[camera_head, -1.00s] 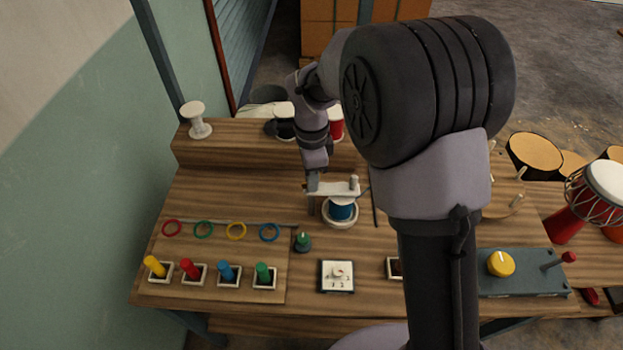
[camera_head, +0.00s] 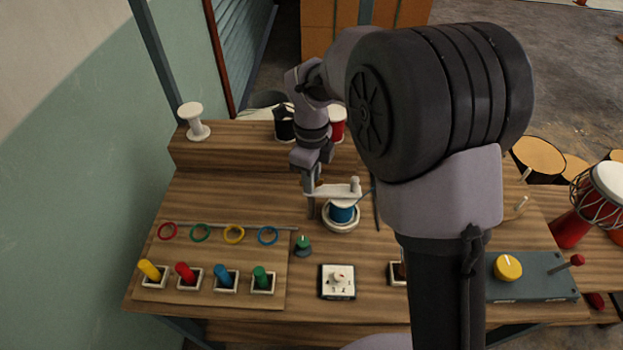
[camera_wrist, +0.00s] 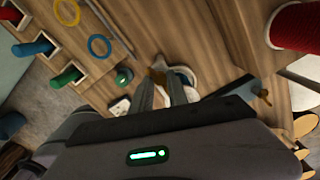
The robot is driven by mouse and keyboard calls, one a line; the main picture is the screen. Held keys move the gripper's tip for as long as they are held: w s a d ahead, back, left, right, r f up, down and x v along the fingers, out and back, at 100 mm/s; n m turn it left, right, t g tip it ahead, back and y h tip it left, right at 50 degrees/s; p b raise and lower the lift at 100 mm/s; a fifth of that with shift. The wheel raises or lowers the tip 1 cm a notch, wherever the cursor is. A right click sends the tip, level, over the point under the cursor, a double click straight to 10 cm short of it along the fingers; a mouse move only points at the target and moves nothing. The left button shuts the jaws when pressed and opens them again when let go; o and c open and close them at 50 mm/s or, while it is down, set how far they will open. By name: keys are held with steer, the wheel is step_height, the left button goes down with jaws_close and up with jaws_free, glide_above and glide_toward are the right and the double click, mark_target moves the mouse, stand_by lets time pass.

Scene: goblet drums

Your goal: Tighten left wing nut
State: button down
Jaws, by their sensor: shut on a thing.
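A pale clamp bar (camera_head: 338,191) lies across the top of a blue spool (camera_head: 342,213) that sits in a white round base. My gripper (camera_head: 310,189) points down at the bar's left end, where the left wing nut would be; the nut is hidden there by my fingers. In the wrist view a small brass-brown piece, apparently the left wing nut (camera_wrist: 157,74), shows at the tips of my gripper (camera_wrist: 161,82). My fingers are shut on it. A pale upright piece (camera_head: 355,184) stands at the bar's right end.
A green-topped knob (camera_head: 303,245) and a square dial plate (camera_head: 337,281) stand in front. Coloured rings and pegs are at the left. A red spool (camera_head: 338,124) and a black one (camera_head: 285,122) stand behind. My arm hides much of the bench to the right.

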stand_by(0.4)
steer(key=c, duration=1.3)
jaws_free()
step_height(320, 180, up, 17)
steer(key=p, duration=0.7)
steer(key=shift+r, duration=0.2)
steer(key=s+d+r+n+t+y+b, duration=0.1)
steer(key=s+d+r+n+t, duration=0.15)
steer(key=s+d+n, duration=0.35)
steer(key=s+d+r+n+t+y+b, duration=0.1)
steer(key=s+d+r+n, duration=0.15)
steer(key=s+n, duration=0.45)
steer(key=s+f+n, duration=0.1)
steer(key=s, duration=0.2)
steer(key=s+d+f+n+t, duration=0.1)
steer(key=s+n, duration=0.1)
steer(key=s, duration=0.1)
steer(key=s+f+n+t+b, duration=0.1)
steer(key=s+n, duration=0.1)
steer(key=s, duration=0.2)
steer(key=shift+d, duration=0.25)
